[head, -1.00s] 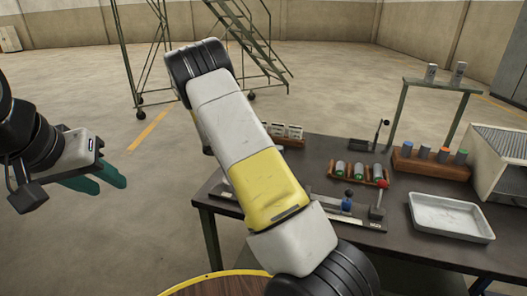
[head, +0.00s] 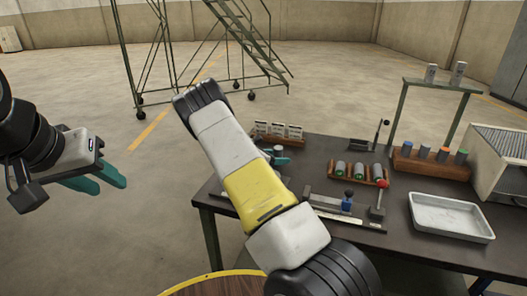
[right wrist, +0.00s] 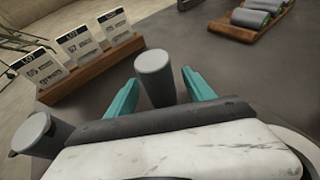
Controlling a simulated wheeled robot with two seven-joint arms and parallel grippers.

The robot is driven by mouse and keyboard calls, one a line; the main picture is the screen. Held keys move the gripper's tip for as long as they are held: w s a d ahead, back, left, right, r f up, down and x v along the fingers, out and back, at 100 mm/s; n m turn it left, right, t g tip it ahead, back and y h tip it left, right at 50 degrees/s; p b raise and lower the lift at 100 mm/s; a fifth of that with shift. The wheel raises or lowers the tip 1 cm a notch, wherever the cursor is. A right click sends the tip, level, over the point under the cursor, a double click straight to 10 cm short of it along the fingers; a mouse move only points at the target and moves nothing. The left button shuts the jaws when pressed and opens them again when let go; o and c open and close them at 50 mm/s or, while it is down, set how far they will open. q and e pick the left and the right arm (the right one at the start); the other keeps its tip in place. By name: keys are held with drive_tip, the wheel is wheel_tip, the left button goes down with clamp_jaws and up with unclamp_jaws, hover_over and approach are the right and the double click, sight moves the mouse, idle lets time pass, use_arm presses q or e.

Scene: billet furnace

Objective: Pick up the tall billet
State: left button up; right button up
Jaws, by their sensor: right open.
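In the right wrist view a grey cylindrical billet (right wrist: 155,80) stands between the two teal fingers of my right gripper (right wrist: 160,98). The fingers are apart, with gaps showing on both sides of it. A second grey cylinder (right wrist: 42,135) stands to the left, outside the fingers, partly cut off by my gripper body. I cannot tell which of the two is taller. In the head view my right gripper (head: 277,155) shows small behind my arm, by the card holder. My left gripper (head: 95,182) is off to the left, away from the table; its finger gap is unclear.
The card holder (right wrist: 95,68) is close behind the billet. On the dark table (head: 322,150) are a rack of green-ended cylinders (head: 358,173), a fixture with a red knob (head: 383,184), a block of colour-topped cylinders (head: 430,163) and a white tray (head: 450,218).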

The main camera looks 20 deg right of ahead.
clamp_jaws()
idle(1.4)
